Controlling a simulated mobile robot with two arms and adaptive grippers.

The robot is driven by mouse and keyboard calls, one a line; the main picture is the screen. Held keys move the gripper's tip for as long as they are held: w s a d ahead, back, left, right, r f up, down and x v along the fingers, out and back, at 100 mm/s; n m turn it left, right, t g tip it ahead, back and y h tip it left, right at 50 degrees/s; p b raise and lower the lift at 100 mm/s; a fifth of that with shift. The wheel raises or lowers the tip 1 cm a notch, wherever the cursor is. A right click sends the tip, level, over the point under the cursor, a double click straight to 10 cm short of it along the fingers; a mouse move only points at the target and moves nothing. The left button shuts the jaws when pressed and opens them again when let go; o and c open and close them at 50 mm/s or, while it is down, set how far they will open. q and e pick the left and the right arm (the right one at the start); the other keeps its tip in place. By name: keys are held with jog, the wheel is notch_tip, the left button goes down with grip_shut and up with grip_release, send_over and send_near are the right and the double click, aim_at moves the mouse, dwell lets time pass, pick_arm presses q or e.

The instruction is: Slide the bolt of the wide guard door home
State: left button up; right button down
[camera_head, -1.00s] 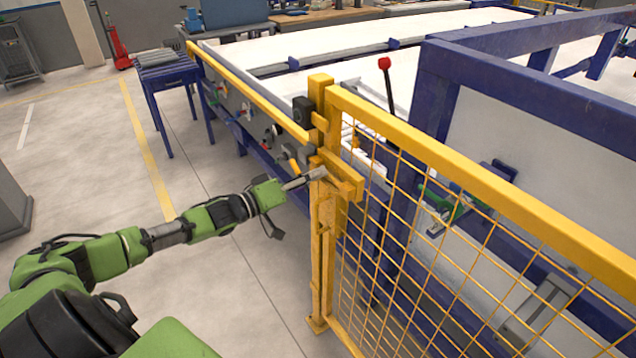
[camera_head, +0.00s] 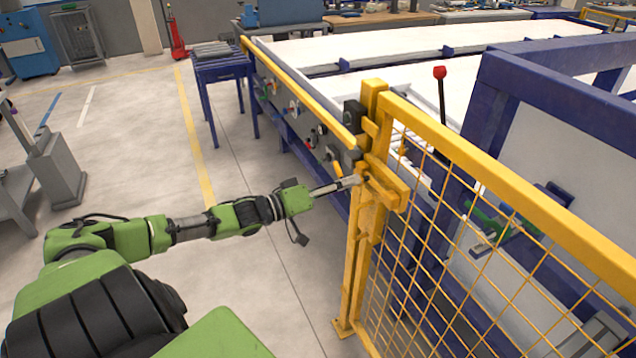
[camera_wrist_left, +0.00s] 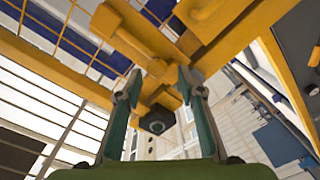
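The wide guard door (camera_head: 500,180) is a yellow frame with yellow wire mesh, standing beside a yellow post (camera_head: 357,275). A yellow latch block with the bolt (camera_head: 388,188) sits across the top of the post and door edge. My left gripper (camera_head: 356,181) reaches in from the left with its tips at this latch. In the left wrist view the two fingers of my left gripper (camera_wrist_left: 158,75) stand apart, with a small yellow bolt part (camera_wrist_left: 157,67) in line with the gap. I cannot tell whether they touch it. My right gripper is out of view.
A black box (camera_head: 352,114) is fixed near the post top and also shows in the left wrist view (camera_wrist_left: 157,119). A blue-framed machine (camera_head: 490,95) stands behind the mesh. A yellow rail (camera_head: 300,95) runs behind the post. The floor on the left is mostly clear.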

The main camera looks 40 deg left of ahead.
pick_arm(q)
jog(key=v, duration=0.8)
jog(key=shift+s+a, duration=0.1)
jog(key=shift+s, duration=0.05)
dwell(0.5)
